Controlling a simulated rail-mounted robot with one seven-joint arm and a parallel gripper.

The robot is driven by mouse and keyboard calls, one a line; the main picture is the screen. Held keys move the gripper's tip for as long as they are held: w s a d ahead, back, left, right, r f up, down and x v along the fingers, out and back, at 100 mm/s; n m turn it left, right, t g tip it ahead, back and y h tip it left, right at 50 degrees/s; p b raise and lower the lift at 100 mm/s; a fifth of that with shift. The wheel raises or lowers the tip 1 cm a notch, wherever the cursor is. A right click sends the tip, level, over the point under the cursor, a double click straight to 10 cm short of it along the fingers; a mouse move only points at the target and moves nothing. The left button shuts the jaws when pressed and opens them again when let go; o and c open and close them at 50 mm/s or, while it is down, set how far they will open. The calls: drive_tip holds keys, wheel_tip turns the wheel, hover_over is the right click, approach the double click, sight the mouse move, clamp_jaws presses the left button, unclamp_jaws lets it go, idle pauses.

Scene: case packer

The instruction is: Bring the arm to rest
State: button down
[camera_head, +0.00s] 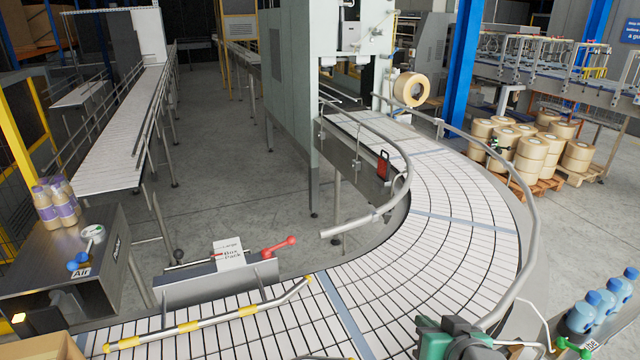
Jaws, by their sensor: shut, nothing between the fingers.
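My gripper and my arm are not in view in the head camera view. No part that I can surely call my own shows in the picture. The task names no other object.
A curved slatted conveyor (465,200) with metal guide rails sweeps from the grey machine (300,100) to the front. Bottles (58,202) stand on a cabinet at left; blue-capped jugs (600,302) stand at right. The grey floor (240,190) between conveyors is clear.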

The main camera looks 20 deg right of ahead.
drive_tip(key=w+a+r+n+t, duration=0.25)
drive_tip(key=a+r+t, duration=0.45)
drive_tip(key=a+r, duration=1.55)
drive_tip(key=s+a+r+n+t+y, duration=0.2)
drive_tip(key=s+a+r+t, duration=0.3)
drive_tip(key=s+a+r, duration=0.7)
wheel_tip(320, 180, up, 2)
drive_tip(key=shift+s+r+t+y, duration=0.1)
drive_tip(key=shift+s+t+y, duration=0.2)
drive_tip(key=shift+t, duration=0.1)
